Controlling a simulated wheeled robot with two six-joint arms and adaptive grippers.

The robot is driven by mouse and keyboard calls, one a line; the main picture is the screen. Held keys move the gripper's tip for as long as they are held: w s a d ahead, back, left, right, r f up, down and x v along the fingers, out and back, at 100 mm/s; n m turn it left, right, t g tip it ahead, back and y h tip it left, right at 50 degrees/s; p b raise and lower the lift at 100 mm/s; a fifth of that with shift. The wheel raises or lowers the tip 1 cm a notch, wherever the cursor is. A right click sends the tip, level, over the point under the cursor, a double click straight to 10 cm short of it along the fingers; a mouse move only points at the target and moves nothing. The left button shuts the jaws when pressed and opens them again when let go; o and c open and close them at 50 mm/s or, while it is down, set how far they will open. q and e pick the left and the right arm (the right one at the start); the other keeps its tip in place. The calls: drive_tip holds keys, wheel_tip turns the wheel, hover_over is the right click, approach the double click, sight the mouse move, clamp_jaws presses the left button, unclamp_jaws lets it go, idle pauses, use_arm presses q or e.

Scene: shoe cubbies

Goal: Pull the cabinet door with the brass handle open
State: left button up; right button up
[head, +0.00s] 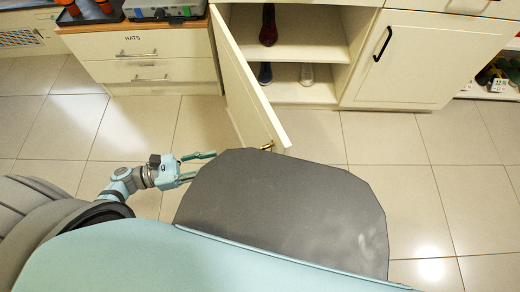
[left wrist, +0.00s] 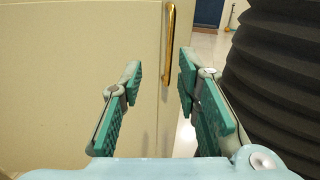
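The cream cabinet door (head: 240,82) stands swung well out from the cabinet in the head view, with shelves showing behind it. Its brass handle (head: 267,146) is at the free edge, partly cut off from sight by my body. In the left wrist view the brass handle (left wrist: 169,45) is a vertical bar on the door face (left wrist: 80,60). My left gripper (head: 205,164) is open and empty, left of the handle and apart from it. In the left wrist view its fingertips (left wrist: 160,76) are spread, with the handle beyond the gap. My right gripper is not in view.
Shoes (head: 268,25) stand on the open cabinet's shelves. A drawer unit (head: 140,60) labelled HATS is left of the door. A closed door with a black handle (head: 383,43) is to the right. Tiled floor (head: 60,125) is clear around my left arm.

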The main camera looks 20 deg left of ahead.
sight(260, 157)
use_arm(q)
drive_tip(key=shift+m+g+h, duration=0.3)
drive_tip(key=shift+m+g, duration=0.1)
drive_tip(key=shift+m, duration=0.1)
drive_tip(key=x, duration=1.4)
drive_tip(key=shift+s+d, duration=0.2)
drive_tip(key=shift+s, duration=0.15)
clamp_jaws()
